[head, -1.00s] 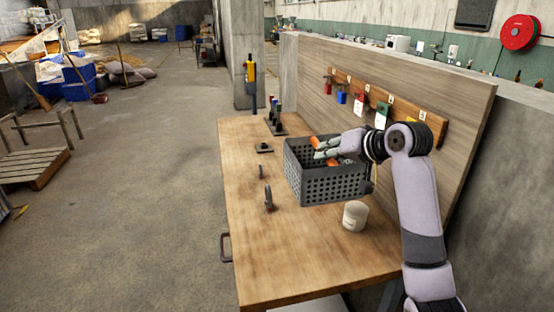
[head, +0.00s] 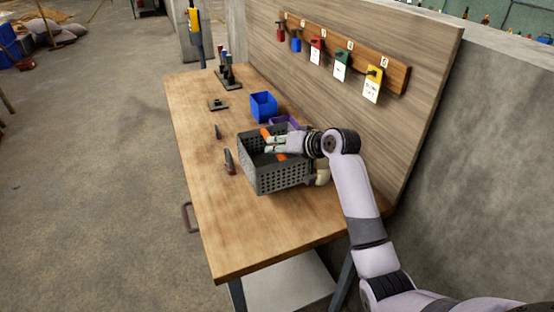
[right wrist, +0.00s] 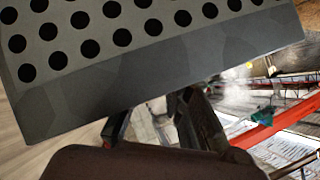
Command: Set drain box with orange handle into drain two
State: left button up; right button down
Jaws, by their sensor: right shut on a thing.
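The dark grey perforated drain box (head: 275,178) is over the wooden workbench in the head view. Orange handle parts (head: 266,135) show at its open top. My right gripper (head: 276,144) reaches into the top from the right and is shut on the box at the handle. I cannot tell whether the box touches the bench. In the right wrist view, the box's holed wall (right wrist: 120,40) fills the top, above my right gripper (right wrist: 160,125). My left gripper is not in view. I cannot pick out drain two.
The workbench (head: 215,240) is clear at its near end. A blue bin (head: 263,105) and a purple bin (head: 284,120) stand behind the box. A pale jar (head: 322,175) is at its right, partly hidden. A dark-red-handled tool (head: 229,162) lies left. Tags hang on a rack (head: 395,72).

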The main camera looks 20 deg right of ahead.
jog(key=shift+f, duration=0.55)
notch_tip(320, 180, down, 4)
jog(key=shift+f, duration=0.1)
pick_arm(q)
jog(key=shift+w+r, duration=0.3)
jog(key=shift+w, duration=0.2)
pick_arm(e)
jog(key=c, duration=1.5)
grip_release()
jog(key=shift+s+f, duration=0.1)
